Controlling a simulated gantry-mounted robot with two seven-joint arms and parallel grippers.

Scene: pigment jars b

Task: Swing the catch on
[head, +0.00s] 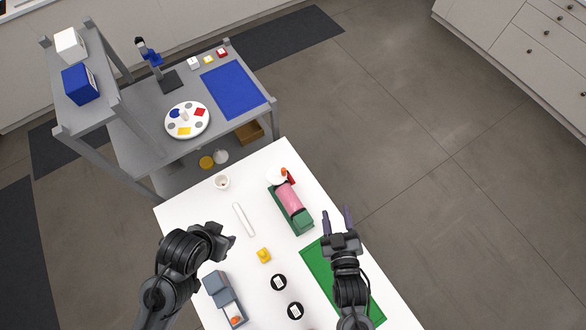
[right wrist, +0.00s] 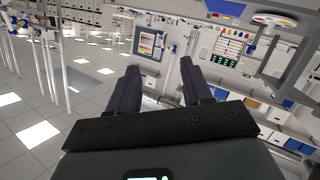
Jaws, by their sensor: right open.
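A pink cylinder (head: 289,197) lies in a green holder (head: 304,224) on the white table. At its far end are a white round part (head: 275,177), a small orange piece (head: 284,171) and a red piece (head: 291,180). Which of these parts is the catch, I cannot tell. My right gripper (head: 337,212) is open and empty, to the right of the holder and apart from it. Its two spread fingers also show in the right wrist view (right wrist: 160,88), with nothing between them. My left gripper (head: 229,241) is over the table's left side, left of the yellow piece; its fingers are unclear.
A grey shelved cart (head: 150,150) stands behind. Floor is clear at right.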

